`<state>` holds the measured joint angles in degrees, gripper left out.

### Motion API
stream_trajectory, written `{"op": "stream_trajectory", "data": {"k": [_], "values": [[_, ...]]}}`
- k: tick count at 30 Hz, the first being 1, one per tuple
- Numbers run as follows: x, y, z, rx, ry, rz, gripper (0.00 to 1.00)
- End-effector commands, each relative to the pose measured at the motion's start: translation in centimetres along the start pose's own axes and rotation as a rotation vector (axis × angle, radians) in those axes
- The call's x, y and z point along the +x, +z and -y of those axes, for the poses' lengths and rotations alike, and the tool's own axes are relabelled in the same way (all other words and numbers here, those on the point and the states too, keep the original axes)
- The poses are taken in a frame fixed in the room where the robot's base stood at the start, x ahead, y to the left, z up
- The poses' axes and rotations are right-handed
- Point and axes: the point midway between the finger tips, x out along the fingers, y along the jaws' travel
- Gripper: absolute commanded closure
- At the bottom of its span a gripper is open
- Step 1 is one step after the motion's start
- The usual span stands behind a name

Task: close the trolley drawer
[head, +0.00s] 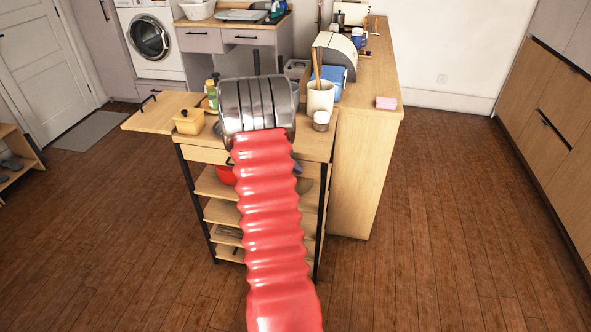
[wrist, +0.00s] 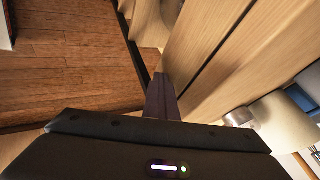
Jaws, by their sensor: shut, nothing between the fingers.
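The trolley (head: 226,214) has a light wood top, open shelves and dark posts in the head view. My gripper (wrist: 161,97) shows in the wrist view as narrow dark fingers, shut and empty. Its tips are close to pale wood boards (wrist: 215,55); whether they touch, and which part these boards are, I cannot tell. In the head view my arm hides the gripper and the trolley's middle.
A yellow tub (head: 188,122), a green bottle (head: 211,90) and a cream utensil pot (head: 320,97) stand on or near the trolley top. A counter (head: 372,95) with a pink block (head: 386,103) adjoins on the right. The floor (head: 110,220) is clear left and right.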

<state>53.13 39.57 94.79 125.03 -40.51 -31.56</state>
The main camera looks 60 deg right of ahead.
Motion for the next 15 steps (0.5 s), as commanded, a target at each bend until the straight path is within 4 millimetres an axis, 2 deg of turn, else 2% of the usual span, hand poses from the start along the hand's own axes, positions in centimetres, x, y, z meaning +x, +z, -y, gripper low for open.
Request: {"op": "stream_trajectory", "data": {"k": [2,9,15], "values": [[-0.4,0.1,-0.2,-0.001,-0.006,0.003,1.0],[-2.0,0.4,-3.2,-0.003,0.002,-0.001,1.0],[-5.4,0.4,-3.2,0.0,0.0,0.0,1.0]]}}
